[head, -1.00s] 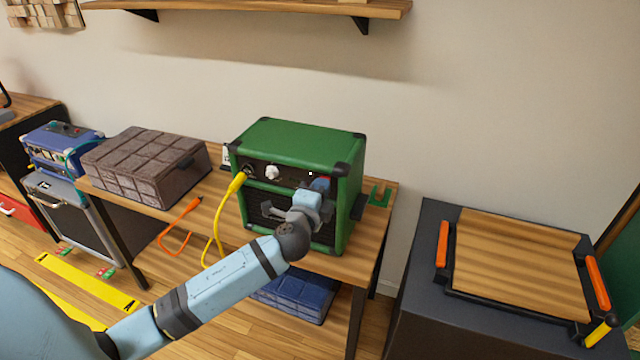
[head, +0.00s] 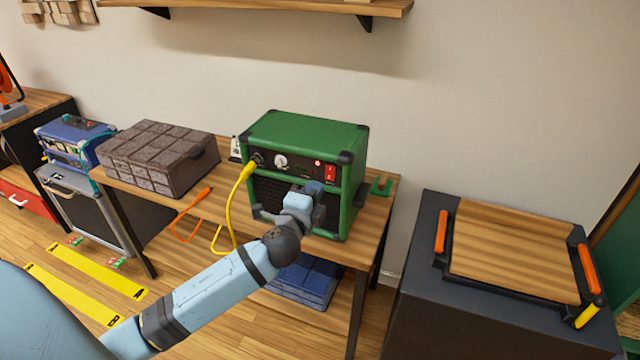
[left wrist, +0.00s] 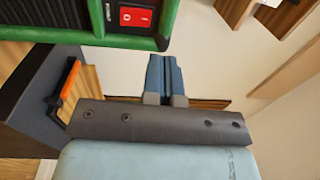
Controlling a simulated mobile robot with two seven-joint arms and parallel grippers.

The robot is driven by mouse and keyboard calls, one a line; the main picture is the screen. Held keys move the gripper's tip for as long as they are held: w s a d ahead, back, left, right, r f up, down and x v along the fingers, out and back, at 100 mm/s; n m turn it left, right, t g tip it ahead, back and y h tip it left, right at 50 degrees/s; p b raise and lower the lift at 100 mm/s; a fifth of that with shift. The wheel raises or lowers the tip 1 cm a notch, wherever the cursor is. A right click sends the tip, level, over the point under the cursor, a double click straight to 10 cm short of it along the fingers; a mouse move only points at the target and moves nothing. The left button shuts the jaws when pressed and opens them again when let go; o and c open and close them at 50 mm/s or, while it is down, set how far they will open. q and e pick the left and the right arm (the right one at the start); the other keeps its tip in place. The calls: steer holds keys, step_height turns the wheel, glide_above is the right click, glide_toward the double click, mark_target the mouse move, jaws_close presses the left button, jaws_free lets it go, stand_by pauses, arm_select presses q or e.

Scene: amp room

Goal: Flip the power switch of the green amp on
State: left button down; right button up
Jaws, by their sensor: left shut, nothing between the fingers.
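The green amp (head: 300,132) stands on a wooden table. Its red power switch (head: 330,172) is at the right end of the dark front panel. The switch also shows at the top of the left wrist view (left wrist: 135,17), with its 0 and I marks; I cannot tell which side is pressed. My left gripper (head: 312,188) is in front of the amp, just below and left of the switch in the head view. Its fingers (left wrist: 165,62) are shut together, empty, and appear apart from the switch. My right gripper is not in view.
A yellow cable (head: 233,205) plugs into the amp's left side. A brown box (head: 160,160) stands left on the table (head: 375,225). A blue box (head: 305,280) lies below. A dark cabinet (head: 415,290) with a wooden tray (head: 515,255) stands to the right.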

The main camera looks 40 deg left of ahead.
arm_select(q)
steer(key=v, duration=0.3)
steer(key=r+v, duration=0.1)
steer(key=v, duration=0.1)
steer(key=shift+s, duration=0.1)
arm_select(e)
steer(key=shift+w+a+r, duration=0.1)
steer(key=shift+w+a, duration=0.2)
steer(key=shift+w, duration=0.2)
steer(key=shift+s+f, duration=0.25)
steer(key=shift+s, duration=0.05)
arm_select(q)
steer(key=shift+f, duration=0.1)
